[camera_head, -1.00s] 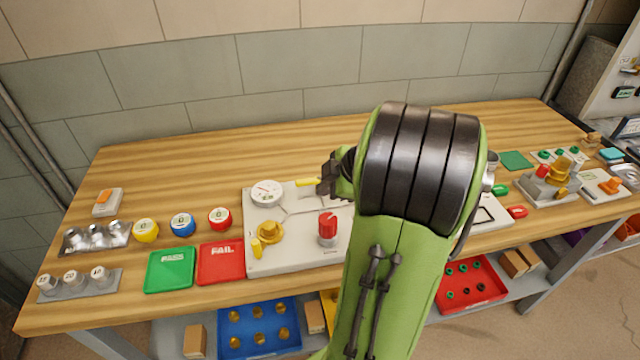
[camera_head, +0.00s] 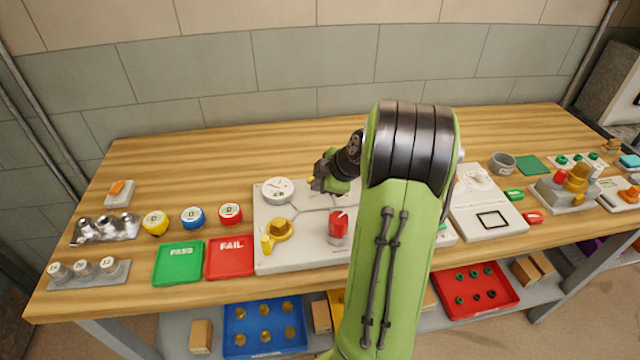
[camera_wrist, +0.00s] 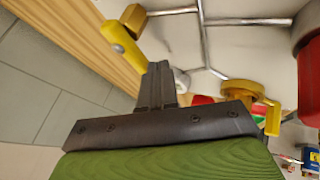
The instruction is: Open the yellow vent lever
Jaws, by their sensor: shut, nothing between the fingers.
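A yellow lever (camera_wrist: 122,42) on a brass fitting (camera_wrist: 133,18) shows in the wrist view. My gripper (camera_wrist: 157,70) is shut and empty, its fingers just beside the lever's free end; I cannot tell whether they touch. In the head view my gripper (camera_head: 318,182) is over the back of the grey-white valve panel (camera_head: 300,255), right of the round gauge (camera_head: 277,190), and hides most of this lever. A second yellow lever (camera_head: 267,244) on a brass valve (camera_head: 281,230) is at the panel's front left. Which lever is the vent is not readable.
A red knob (camera_head: 338,226) stands on the panel, close to my arm. Green PASS (camera_head: 178,263) and red FAIL (camera_head: 230,257) trays lie left of it. A white fixture (camera_head: 488,215) is on the right. The wooden bench top behind the panel is clear.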

